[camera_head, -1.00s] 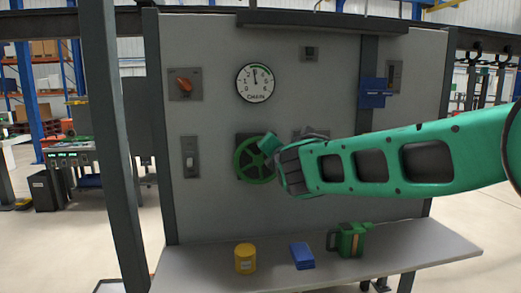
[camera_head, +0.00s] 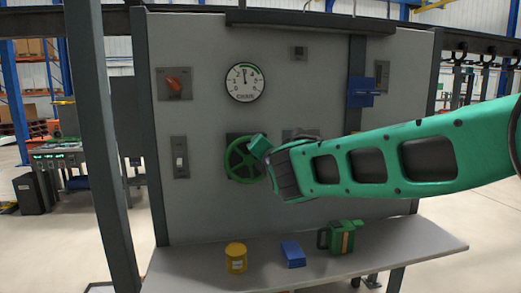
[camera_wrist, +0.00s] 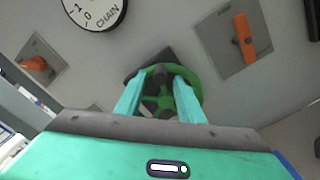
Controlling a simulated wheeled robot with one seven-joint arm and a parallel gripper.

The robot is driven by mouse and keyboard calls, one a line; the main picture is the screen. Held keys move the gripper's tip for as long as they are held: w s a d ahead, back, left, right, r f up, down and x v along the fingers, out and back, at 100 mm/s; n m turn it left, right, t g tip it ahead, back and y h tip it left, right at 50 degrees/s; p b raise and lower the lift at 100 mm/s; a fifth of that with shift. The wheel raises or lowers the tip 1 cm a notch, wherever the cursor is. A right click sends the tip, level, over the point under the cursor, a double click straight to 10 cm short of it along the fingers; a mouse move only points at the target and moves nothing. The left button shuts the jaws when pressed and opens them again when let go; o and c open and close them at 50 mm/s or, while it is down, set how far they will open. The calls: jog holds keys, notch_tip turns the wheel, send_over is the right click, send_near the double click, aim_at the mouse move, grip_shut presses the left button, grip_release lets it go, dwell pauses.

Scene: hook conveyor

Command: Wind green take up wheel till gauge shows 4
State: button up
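The green take-up wheel (camera_head: 231,169) is on the grey panel, below the gauge. The round white gauge (camera_head: 245,83), marked CHAIN, has a green arc at its upper right. Its needle points nearly straight up; the exact reading is too small to tell. My gripper (camera_head: 256,149) is at the wheel's upper right side. In the wrist view my gripper (camera_wrist: 160,80) has its two teal fingers apart in front of the wheel (camera_wrist: 195,82), with a dark knob or hub between the tips. I cannot tell whether they touch the wheel. The gauge's upper part is cut off in that view.
An orange rotary switch (camera_head: 173,85) and a toggle switch (camera_head: 180,158) are on the panel's left. A blue box (camera_head: 362,92) is at the upper right. The shelf (camera_head: 200,270) below holds a yellow can (camera_head: 236,258), a blue block (camera_head: 293,254) and a green jug (camera_head: 336,237).

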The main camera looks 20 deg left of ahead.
jog(key=v, duration=0.9)
